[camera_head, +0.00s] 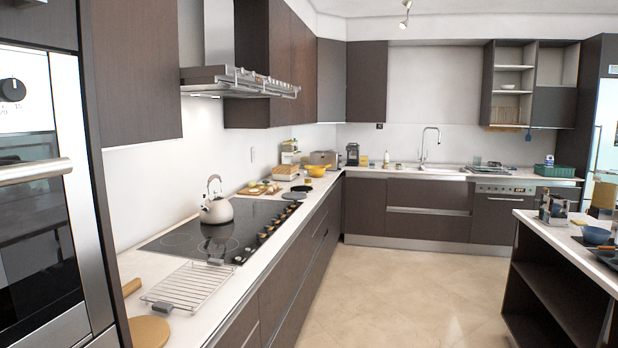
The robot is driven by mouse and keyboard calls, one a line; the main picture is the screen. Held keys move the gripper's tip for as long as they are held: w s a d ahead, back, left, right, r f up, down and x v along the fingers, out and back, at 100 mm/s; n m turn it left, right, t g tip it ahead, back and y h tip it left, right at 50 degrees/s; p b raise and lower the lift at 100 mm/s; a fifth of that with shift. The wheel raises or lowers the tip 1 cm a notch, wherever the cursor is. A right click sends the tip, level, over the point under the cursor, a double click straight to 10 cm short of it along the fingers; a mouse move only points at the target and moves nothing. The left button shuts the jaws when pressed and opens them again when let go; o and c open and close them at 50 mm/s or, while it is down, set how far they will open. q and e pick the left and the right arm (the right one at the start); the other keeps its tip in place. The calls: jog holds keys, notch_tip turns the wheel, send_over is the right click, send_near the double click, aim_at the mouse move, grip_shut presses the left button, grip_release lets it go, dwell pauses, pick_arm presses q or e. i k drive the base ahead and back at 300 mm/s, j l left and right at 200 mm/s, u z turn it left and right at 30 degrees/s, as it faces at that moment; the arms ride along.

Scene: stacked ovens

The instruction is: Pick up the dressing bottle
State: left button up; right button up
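No thing in the head view is clearly a dressing bottle. A small pale bottle (386,159) stands upright on the far counter, left of the sink. It is too small to tell whether it is the dressing bottle. Neither of my grippers is in view.
The left counter holds a cooktop (185,243) with a kettle (216,205), a wire rack (190,285) and a round wooden board (149,332). Ovens (40,190) stand at the left edge. An island (560,245) with bowls is on the right. The tiled floor (395,290) between is clear.

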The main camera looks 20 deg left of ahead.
aim_at(308, 173)
jog(key=i+l+u, duration=0.15)
jog(key=i, duration=4.8)
jog(key=j, duration=0.15)
